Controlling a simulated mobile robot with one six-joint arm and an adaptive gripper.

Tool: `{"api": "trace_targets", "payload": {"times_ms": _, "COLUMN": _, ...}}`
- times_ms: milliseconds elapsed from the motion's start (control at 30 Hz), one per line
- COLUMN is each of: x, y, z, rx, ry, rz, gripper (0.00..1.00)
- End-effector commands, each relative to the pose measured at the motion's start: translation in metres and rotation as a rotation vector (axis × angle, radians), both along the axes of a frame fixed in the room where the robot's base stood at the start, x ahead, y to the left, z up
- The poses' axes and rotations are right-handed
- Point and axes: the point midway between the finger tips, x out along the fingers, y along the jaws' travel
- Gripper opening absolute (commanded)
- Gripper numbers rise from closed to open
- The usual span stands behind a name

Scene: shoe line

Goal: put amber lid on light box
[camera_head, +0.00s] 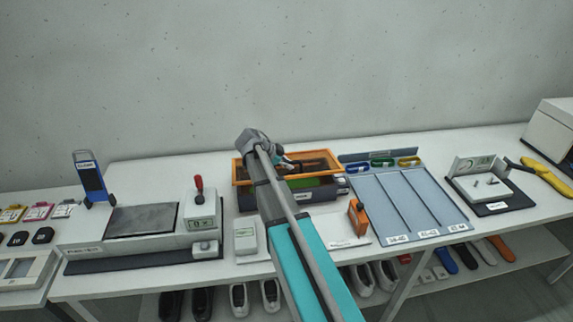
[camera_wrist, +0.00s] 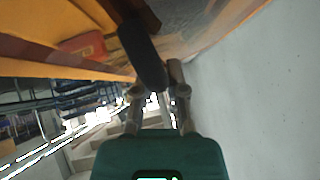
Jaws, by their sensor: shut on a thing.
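The amber lid (camera_head: 322,177) is an orange frame with a see-through panel. It is over the dark light box (camera_head: 246,200), whose green inside shows below the lid's front rim. A gap shows at the front; my arm hides part of both. My gripper (camera_head: 284,164) is at the lid's middle and is shut on it. In the wrist view the gripper (camera_wrist: 156,92) closes at a dark bar, with the orange lid (camera_wrist: 60,22) spreading beyond it to the upper left.
A small orange device (camera_head: 358,217) stands right of the box, near a grey-blue sorting tray (camera_head: 400,205). A press with a red-knobbed lever (camera_head: 199,190) stands to the left. The wall is close behind.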

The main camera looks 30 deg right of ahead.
Motion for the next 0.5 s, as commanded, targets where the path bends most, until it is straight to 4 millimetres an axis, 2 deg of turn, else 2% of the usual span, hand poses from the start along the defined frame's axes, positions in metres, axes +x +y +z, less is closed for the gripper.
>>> {"api": "trace_targets", "payload": {"times_ms": 33, "x": 0.0, "y": 0.0, "z": -0.007, "rx": -0.001, "ry": 0.0, "rz": 0.0, "gripper": 0.0}}
{"api": "trace_targets", "payload": {"times_ms": 500, "x": 0.0, "y": 0.001, "z": -0.04, "rx": -0.001, "ry": 0.0, "rz": 0.0, "gripper": 0.0}}
